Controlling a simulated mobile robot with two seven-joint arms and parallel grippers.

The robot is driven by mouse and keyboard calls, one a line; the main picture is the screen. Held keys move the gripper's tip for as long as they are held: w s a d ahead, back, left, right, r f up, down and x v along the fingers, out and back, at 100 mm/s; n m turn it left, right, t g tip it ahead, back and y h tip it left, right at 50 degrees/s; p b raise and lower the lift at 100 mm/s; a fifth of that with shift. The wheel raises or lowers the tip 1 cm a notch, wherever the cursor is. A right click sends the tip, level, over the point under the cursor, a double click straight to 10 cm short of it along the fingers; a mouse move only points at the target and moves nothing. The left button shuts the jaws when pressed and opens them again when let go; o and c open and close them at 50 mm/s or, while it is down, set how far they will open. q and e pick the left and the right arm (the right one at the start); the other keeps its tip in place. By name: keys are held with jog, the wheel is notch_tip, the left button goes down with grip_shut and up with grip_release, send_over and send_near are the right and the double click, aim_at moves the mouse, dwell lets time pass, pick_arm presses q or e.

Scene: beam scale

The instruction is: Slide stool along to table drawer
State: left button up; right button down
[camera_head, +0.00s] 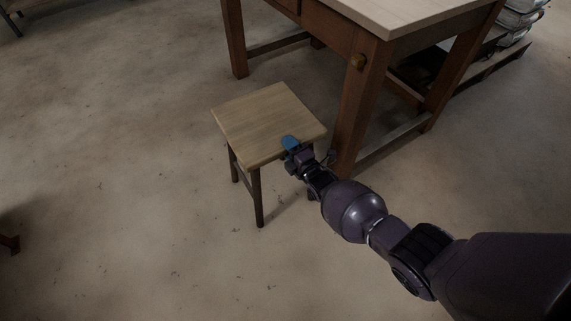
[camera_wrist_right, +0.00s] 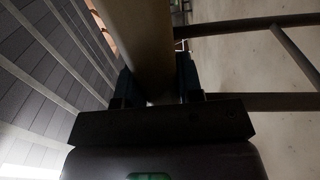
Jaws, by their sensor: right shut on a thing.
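The stool (camera_head: 262,118) has a square light wooden seat and dark legs. It stands upright on the floor beside the table's near left leg. My right gripper (camera_head: 291,146) is at the seat's near right edge, with a blue finger over the top. In the right wrist view the fingers (camera_wrist_right: 156,85) are shut on the seat's edge (camera_wrist_right: 146,40), one on each side. The table (camera_head: 400,14) has a pale top and a brown wooden frame. My left gripper is not in view.
The table's near leg (camera_head: 357,115) stands close to the stool's right side. A low rail (camera_head: 395,143) joins the table legs. Stacked sacks (camera_head: 516,22) lie on a pallet at the upper right.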

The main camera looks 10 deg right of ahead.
jog(key=shift+w+a+r, duration=0.15)
jog(key=shift+w+a, duration=0.1)
jog(key=shift+w, duration=0.3)
jog(key=shift+x, duration=1.25)
jog(key=shift+w, duration=0.1)
